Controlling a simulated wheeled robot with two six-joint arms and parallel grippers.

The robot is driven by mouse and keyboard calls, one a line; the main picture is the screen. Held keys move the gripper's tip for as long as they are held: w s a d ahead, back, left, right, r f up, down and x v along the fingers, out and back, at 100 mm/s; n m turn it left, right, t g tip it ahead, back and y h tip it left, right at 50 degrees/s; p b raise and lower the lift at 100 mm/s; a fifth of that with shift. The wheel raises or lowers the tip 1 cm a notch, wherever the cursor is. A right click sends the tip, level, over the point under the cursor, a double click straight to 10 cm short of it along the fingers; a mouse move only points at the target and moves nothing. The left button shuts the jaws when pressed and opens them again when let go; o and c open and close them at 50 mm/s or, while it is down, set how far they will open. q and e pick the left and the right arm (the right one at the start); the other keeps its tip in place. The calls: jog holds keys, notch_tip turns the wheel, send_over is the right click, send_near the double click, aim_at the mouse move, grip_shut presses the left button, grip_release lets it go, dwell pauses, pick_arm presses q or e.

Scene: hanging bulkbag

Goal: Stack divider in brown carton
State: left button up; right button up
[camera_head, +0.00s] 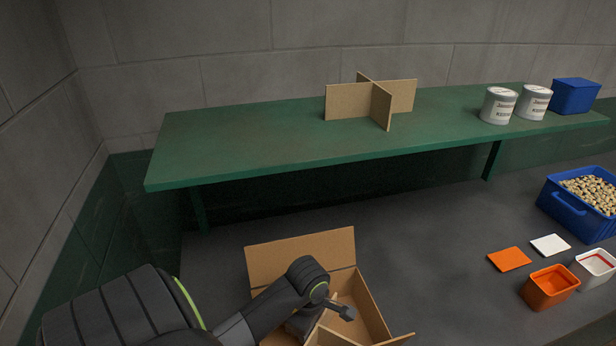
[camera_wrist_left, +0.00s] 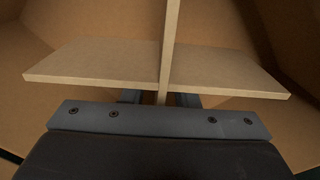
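A second crossed divider (camera_head: 345,101) stands upright on the green shelf. My right gripper is not in view.
On the green shelf (camera_head: 230,150), two labelled cans (camera_head: 498,106) and a blue box (camera_head: 574,96) stand at the right. A blue crate (camera_head: 565,213) of small pieces, an orange container (camera_head: 549,288), a white container (camera_head: 594,268) and two lids (camera_head: 509,259) are at lower right.

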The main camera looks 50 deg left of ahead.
pick_arm(q)
jog(key=shift+r+p, duration=0.4)
jog(key=shift+p, duration=0.05)
jog(key=shift+w+a+r+b, duration=0.1)
jog(key=shift+w+r+b, duration=0.05)
jog(key=shift+r+b, duration=0.2)
jog(key=shift+r, duration=0.85)
notch_tip(320, 180, up, 7)
jog(key=p, duration=0.6)
jog(key=shift+r+p, duration=0.2)
jog(key=shift+p, duration=0.2)
jog(key=shift+r+p, duration=1.05)
